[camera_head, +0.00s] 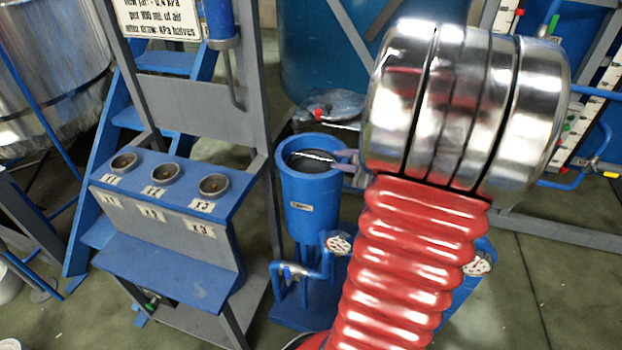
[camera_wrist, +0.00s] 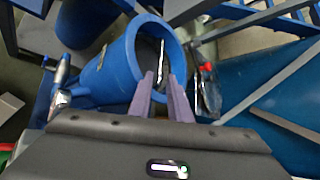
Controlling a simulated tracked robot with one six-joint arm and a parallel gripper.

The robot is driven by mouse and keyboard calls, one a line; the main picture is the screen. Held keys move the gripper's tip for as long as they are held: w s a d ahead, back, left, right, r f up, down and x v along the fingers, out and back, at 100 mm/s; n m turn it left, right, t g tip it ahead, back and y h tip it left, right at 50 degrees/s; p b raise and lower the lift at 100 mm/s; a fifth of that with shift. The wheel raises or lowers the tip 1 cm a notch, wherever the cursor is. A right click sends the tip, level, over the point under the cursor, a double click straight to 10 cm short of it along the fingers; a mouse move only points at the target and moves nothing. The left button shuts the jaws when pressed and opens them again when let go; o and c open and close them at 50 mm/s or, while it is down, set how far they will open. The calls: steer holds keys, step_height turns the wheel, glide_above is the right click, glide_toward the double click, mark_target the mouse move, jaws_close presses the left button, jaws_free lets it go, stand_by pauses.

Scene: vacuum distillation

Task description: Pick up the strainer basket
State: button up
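The strainer basket (camera_head: 309,162) sits inside the upright blue cylindrical housing (camera_head: 312,203), below its open rim. Its dark inside and a thin bright handle bar show; the rest is hidden by the housing wall. In the wrist view the handle bar (camera_wrist: 161,52) runs toward the space between my fingertips. I cannot tell whether either finger touches the bar.
A blue rack (camera_head: 165,205) with several round holes and labels stands left of the housing. Pipework with a gauge (camera_head: 338,244) sits in front of the housing. A large blue tank (camera_head: 330,60) stands behind. My red arm sleeve blocks the view at right.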

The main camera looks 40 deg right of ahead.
glide_toward(313, 157)
steer(key=shift+x, duration=1.75)
steer(key=shift+f, duration=0.1)
steer(key=shift+x, duration=2.55)
steer(key=shift+c, duration=0.3)
jaws_close()
